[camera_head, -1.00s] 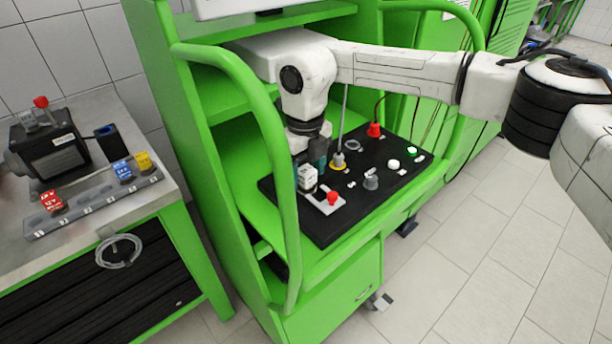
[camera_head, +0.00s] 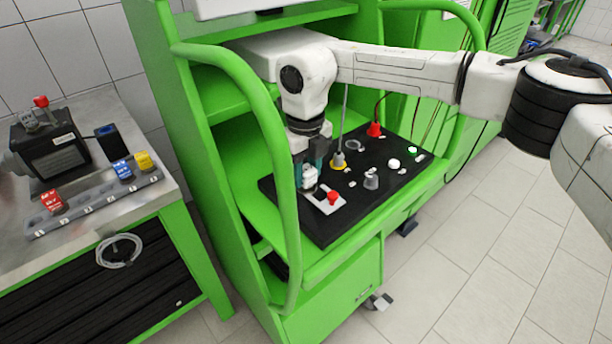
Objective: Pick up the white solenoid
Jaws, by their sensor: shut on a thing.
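The white solenoid (camera_head: 309,178) is a small white block at the left part of the black panel (camera_head: 335,222) on the green testbench. My gripper (camera_head: 309,172) points down over it, with its teal-tinted fingers on either side of the block. The gripper is shut on the solenoid. The solenoid is at the panel; whether it touches the surface I cannot tell. The fingers hide part of its upper sides.
A red emergency button (camera_head: 333,197) on a light plate sits just right of the solenoid. Other panel parts include a grey knob (camera_head: 371,179) and a red plug (camera_head: 374,130). A green rail (camera_head: 270,130) curves close on the left. A rack with red, blue and yellow solenoids (camera_head: 95,205) lies on the left table.

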